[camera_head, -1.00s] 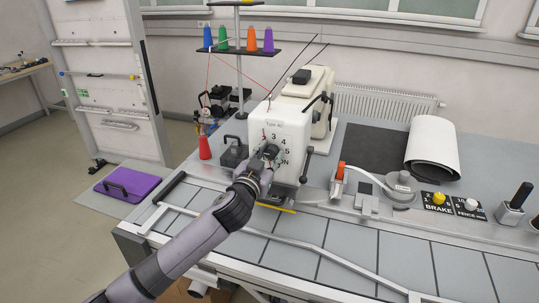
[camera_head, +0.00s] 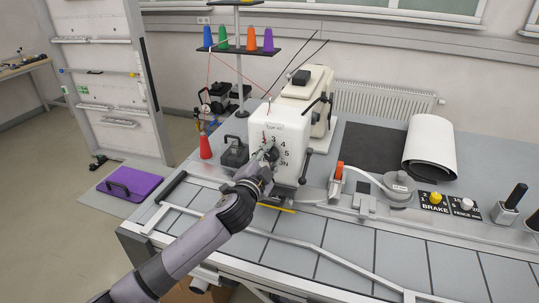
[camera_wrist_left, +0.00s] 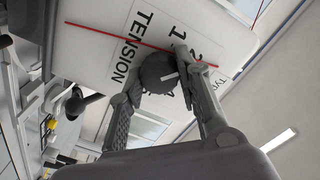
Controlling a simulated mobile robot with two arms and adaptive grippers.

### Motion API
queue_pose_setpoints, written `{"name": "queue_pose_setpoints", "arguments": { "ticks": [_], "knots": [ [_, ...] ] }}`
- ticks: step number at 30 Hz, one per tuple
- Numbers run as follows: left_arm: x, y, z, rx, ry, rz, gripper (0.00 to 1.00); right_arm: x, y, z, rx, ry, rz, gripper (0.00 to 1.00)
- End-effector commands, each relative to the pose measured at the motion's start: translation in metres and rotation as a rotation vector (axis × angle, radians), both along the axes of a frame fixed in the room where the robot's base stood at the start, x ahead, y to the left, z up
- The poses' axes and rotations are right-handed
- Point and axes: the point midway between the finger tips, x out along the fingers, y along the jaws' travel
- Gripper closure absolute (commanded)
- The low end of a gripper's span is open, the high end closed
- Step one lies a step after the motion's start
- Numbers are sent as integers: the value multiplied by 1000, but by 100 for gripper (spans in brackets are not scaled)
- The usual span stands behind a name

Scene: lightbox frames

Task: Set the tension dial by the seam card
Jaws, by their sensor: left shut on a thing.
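The tension dial (camera_wrist_left: 156,72) is a dark round knob with a white pointer line, on the white face of the sewing machine (camera_head: 295,125). The left wrist view shows the word TENSION and the numerals 1 and 2 beside it. The pointer line runs toward the right finger, which hides numerals there. My left gripper (camera_wrist_left: 160,86) is shut on the dial, one finger on each side. In the head view my left gripper (camera_head: 264,160) reaches the machine face from the front left. No seam card can be made out. My right gripper is out of view.
A red cone (camera_head: 205,146) and a dark block with a handle (camera_head: 234,152) stand left of the machine. A lever (camera_head: 305,166) hangs at its right side. BRAKE and FENCE knobs (camera_head: 436,197) sit farther right. The front tabletop is mostly clear.

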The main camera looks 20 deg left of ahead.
Motion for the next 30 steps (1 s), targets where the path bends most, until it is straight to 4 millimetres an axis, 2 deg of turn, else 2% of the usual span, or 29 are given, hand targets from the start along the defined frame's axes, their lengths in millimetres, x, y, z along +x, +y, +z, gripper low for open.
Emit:
{"name": "queue_pose_setpoints", "arguments": {
  "ticks": [7, 21, 22, 30],
  "knots": [
    [0, -1, 1, 72, -4, -1, 97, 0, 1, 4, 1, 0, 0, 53],
    [0, -1, 0, 86, -5, -1, 97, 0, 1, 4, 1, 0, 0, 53],
    [0, -1, 0, 86, -5, -1, 68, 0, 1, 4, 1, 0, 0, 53],
    [0, -1, 0, 86, -4, -1, 50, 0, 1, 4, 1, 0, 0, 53]
  ]
}}
